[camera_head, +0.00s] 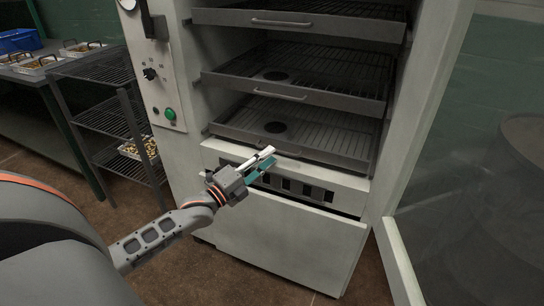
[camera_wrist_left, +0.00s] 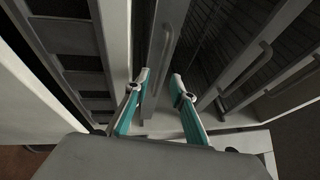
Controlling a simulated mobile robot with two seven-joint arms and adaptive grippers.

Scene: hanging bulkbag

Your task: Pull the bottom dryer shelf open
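The bottom dryer shelf (camera_head: 330,157) is a dark metal tray low in the open white dryer cabinet, with a grated floor. My left gripper (camera_head: 268,162) is in front of its front edge and hides part of it. In the left wrist view the bottom shelf's front (camera_wrist_left: 150,22) runs upright, with its bar handle (camera_wrist_left: 164,50) just ahead of the gap between my fingers. My left gripper (camera_wrist_left: 159,78) is open there, with teal-lined fingers apart on either side. I cannot tell whether a finger touches the handle. My right gripper is not in view.
Two more shelves with bar handles, the middle (camera_head: 280,95) and the upper (camera_head: 290,20), sit above. A vented panel (camera_head: 330,180) lies below the bottom shelf. The glass door (camera_head: 470,190) stands open at right. A wire rack (camera_head: 105,115) stands left.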

